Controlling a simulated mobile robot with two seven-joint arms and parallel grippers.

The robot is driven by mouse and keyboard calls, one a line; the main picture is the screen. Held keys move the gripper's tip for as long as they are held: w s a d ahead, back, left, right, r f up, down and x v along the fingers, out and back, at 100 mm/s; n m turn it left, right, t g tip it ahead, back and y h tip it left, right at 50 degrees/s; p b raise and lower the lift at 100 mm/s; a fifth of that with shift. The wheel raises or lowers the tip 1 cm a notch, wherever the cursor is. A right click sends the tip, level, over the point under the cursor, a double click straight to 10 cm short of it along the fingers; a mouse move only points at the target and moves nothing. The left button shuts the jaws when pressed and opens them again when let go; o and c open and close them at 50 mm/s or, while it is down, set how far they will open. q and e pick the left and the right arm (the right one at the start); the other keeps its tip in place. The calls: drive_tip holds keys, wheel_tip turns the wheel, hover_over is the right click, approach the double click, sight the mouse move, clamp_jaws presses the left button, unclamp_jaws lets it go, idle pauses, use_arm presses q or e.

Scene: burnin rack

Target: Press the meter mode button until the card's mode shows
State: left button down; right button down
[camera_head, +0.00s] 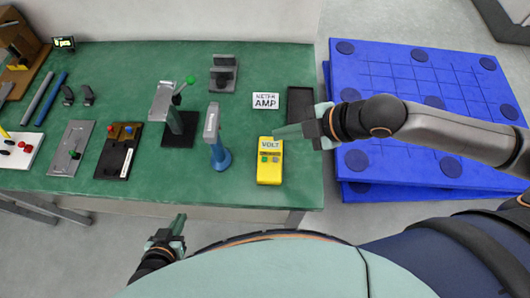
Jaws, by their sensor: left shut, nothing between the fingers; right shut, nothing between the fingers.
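The yellow meter (270,176) lies near the front right of the green bench, and its display reads VOLT. Two small buttons, one green and one reddish, show below the display. A white card (265,101) behind it reads METER AMP. My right gripper (280,131) is shut and empty, reaching in from the right, with its tips at the far end of the meter, by the display. I cannot tell whether it touches the meter. My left gripper (181,219) is shut and empty, low in front of the bench's front edge.
A dark tray (300,104) lies right of the card. A blue-handled stand (219,152) and a clamp with a green knob (178,125) stand left of the meter. Blue pallets (400,85) lie beyond the bench's right edge. Bare bench surrounds the meter's front.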

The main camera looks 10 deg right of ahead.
drive_tip(key=shift+w, duration=0.1)
idle(0.3)
drive_tip(key=b, duration=0.8)
hover_over(275, 160)
drive_tip(key=d, duration=0.1)
wheel_tip(275, 160, down, 8)
drive_tip(key=shift+d+r, duration=0.15)
drive_tip(key=shift+r, duration=0.05)
drive_tip(key=shift+f, duration=0.55)
drive_tip(key=shift+f, duration=0.1)
idle(0.9)
drive_tip(key=shift+f, duration=0.35)
